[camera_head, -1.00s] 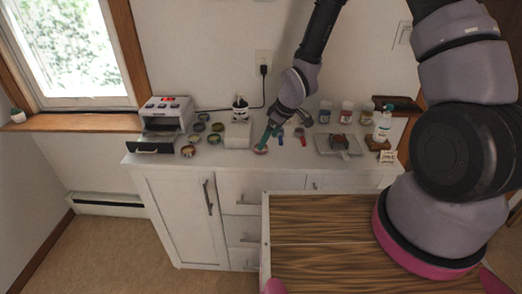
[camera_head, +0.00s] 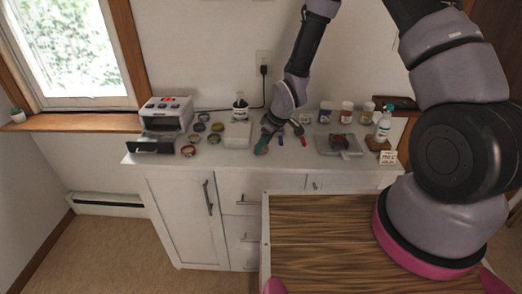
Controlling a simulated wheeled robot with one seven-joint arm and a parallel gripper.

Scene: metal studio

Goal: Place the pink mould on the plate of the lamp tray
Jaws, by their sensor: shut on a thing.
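My gripper (camera_head: 262,148), with teal fingertips, is low over the white counter, right of the white block. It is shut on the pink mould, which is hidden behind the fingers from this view. The lamp (camera_head: 166,111) is a white box at the counter's left end. Its dark lamp tray (camera_head: 153,146) sticks out at the front, left of my gripper. The plate in the tray is too small to make out clearly.
Several coloured rings (camera_head: 214,138) lie between the lamp and a white block (camera_head: 237,135). A dark bottle (camera_head: 240,106) stands behind the block. A grey tray (camera_head: 337,146), jars (camera_head: 346,113) and a pump bottle (camera_head: 383,125) stand on the right.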

